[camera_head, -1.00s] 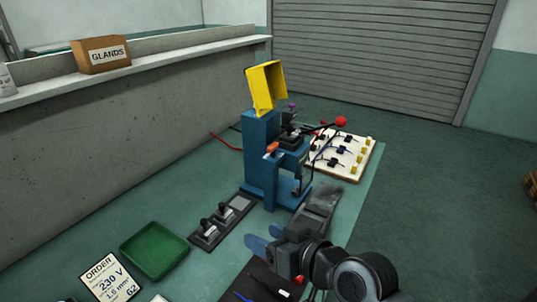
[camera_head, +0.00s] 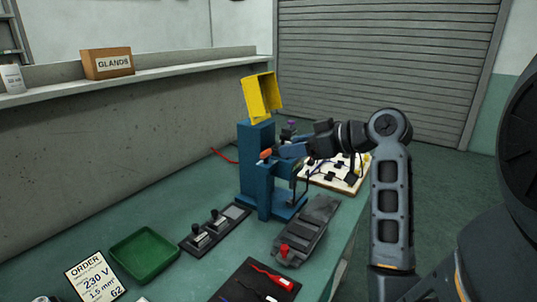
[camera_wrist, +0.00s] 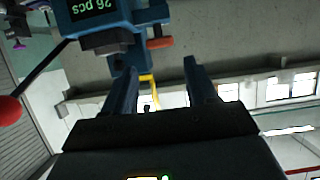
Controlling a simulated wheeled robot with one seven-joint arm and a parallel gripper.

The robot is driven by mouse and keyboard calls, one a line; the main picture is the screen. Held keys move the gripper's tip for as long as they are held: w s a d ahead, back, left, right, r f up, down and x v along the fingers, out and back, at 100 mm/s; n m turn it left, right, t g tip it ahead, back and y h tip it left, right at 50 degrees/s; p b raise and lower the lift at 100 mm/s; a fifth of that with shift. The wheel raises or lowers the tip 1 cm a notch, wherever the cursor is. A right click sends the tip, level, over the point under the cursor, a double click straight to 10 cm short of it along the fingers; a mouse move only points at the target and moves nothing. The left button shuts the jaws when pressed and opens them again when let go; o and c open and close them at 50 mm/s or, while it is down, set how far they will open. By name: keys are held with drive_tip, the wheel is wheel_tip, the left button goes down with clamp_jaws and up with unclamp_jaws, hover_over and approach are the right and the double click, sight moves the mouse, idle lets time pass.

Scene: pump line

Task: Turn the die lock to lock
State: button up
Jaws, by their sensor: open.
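A blue bench press (camera_head: 258,165) stands on the green bench with its yellow guard (camera_head: 261,97) raised. An orange handle (camera_head: 265,154) sticks out from the press; it appears to be the die lock. In the wrist view the orange handle (camera_wrist: 160,42) lies just beyond the fingertips, roughly between their lines. My gripper (camera_head: 288,150) is at the press head, to the right of the handle, with its blue fingers pointing left. In the wrist view my gripper (camera_wrist: 160,65) is open, with nothing between the fingers. The arm and gripper hide part of the press head.
A lever with a red ball (camera_wrist: 8,108) shows at the left of the wrist view. A white board (camera_head: 340,180) with parts lies behind my arm. A grey ribbed tray (camera_head: 306,230), a die rack (camera_head: 213,228) and a green tray (camera_head: 145,252) stand in front.

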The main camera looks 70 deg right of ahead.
sight(266, 151)
drive_tip(key=x, duration=0.7)
drive_tip(key=shift+w+f, duration=0.1)
drive_tip(key=shift+w, duration=0.15)
drive_tip(key=shift+c, duration=0.2)
drive_tip(key=c, duration=0.7)
drive_tip(key=shift+p, duration=0.35)
drive_tip(key=shift+c, duration=0.2)
